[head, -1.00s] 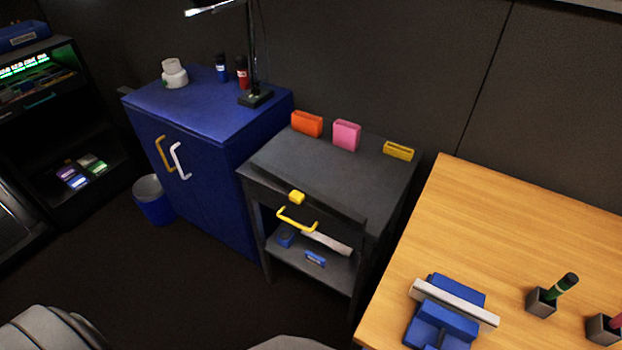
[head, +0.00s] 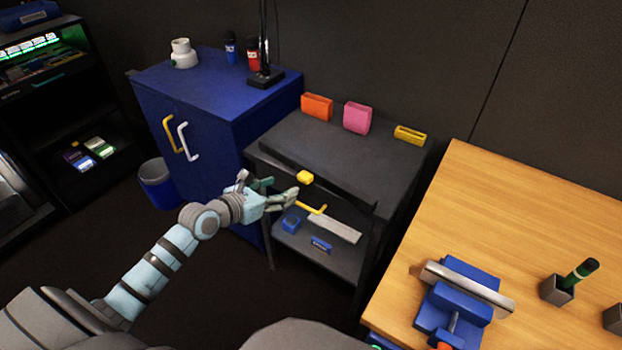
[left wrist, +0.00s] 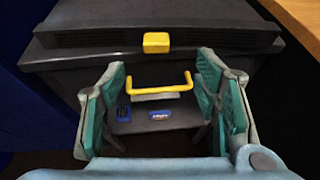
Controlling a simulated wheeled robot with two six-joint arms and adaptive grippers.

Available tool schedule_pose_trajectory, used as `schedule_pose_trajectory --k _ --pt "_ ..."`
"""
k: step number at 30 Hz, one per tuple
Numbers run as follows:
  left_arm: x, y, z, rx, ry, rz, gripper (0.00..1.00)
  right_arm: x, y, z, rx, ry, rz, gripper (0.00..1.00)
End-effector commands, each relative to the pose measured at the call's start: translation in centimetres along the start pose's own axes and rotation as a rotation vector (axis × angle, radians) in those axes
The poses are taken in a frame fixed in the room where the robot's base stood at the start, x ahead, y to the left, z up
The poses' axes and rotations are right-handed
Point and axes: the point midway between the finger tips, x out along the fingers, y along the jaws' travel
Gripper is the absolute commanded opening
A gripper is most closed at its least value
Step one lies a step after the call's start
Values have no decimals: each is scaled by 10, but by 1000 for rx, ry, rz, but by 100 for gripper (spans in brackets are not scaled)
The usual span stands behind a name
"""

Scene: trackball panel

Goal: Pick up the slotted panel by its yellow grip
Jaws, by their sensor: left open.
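The slotted panel (head: 340,184) is a long dark strip along the front edge of a dark grey cabinet's top; its slots show in the left wrist view (left wrist: 100,38). Its yellow grip (head: 304,176) is a small block at the middle of the front edge, also in the left wrist view (left wrist: 156,42). My left gripper (head: 281,190) is open and empty in front of the cabinet, near the grip. In the left wrist view its fingers (left wrist: 161,68) are spread apart, with the grip beyond and between them, untouched. My right gripper is out of view.
A yellow bar handle (left wrist: 160,88) sits below the grip, between my fingers in the picture. The cabinet's open shelf (head: 295,240) holds small blue items. A blue cabinet (head: 190,100) stands left. A wooden table (head: 530,220) with a blue vise (head: 460,305) stands right.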

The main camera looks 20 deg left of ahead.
Motion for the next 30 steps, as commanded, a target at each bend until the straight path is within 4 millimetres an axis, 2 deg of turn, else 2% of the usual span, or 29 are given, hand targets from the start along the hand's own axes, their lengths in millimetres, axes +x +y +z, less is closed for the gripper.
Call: schedule_pose_trajectory --k 1,3,8,15,18,23,30 --pt "14 0 -6 -4 -4 1 57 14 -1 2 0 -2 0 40" --pt "28 0 -5 -3 -3 0 57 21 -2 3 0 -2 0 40" --pt "45 1 -4 1 0 2 57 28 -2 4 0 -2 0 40" --pt "88 6 -6 0 0 2 57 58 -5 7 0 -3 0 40" --pt "96 5 -4 2 1 1 57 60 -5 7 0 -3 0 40" --pt "95 6 -2 3 2 2 57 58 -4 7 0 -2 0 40" --pt "95 6 -2 3 2 2 20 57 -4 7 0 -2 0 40"
